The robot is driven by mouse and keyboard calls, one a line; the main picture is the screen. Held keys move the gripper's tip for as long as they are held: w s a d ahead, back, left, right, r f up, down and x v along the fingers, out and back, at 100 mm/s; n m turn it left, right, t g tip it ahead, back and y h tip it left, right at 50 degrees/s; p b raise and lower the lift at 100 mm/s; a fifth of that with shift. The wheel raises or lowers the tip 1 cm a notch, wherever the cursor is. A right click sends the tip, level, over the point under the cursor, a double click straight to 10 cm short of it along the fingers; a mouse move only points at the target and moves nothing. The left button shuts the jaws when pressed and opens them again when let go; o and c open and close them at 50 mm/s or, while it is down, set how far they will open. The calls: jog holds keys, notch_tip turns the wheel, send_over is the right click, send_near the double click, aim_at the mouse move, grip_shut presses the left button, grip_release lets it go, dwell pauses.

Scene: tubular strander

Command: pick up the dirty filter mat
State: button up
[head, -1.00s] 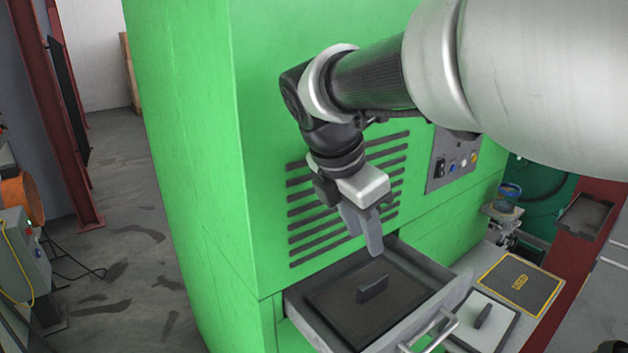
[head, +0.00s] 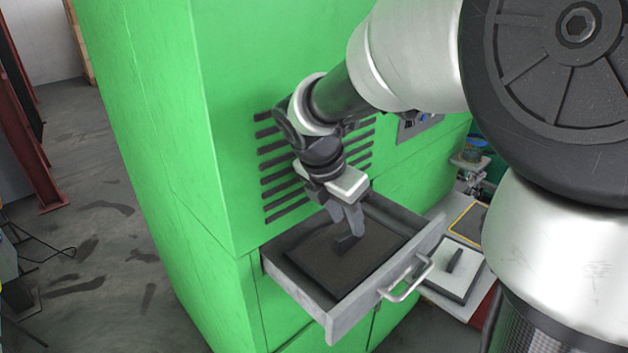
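The dirty filter mat (head: 380,245) is a dark brown-grey flat panel with a dark upright grip tab (head: 345,244). It lies in the pulled-out grey drawer (head: 350,307) of the green machine. My gripper (head: 347,224) points down over the mat, with its fingertips right at the tab, overlapping its upper part in the view. Two fingers show with a small gap between them. Whether they touch the tab is hard to see.
The drawer's bar handle (head: 407,283) sticks out at the front. A pale mat with a dark tab (head: 453,262) lies on the bench to the right, beside a yellow-edged dark pad (head: 468,222). The green machine wall (head: 222,130) with vent slots stands close behind my gripper.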

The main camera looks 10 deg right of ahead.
aim_at(350, 231)
jog(key=x, duration=0.5)
jog(key=shift+a+f+b, duration=0.1)
jog(key=shift+f+b, duration=0.05)
jog(key=shift+b, duration=0.2)
jog(key=shift+c, duration=0.2)
grip_shut()
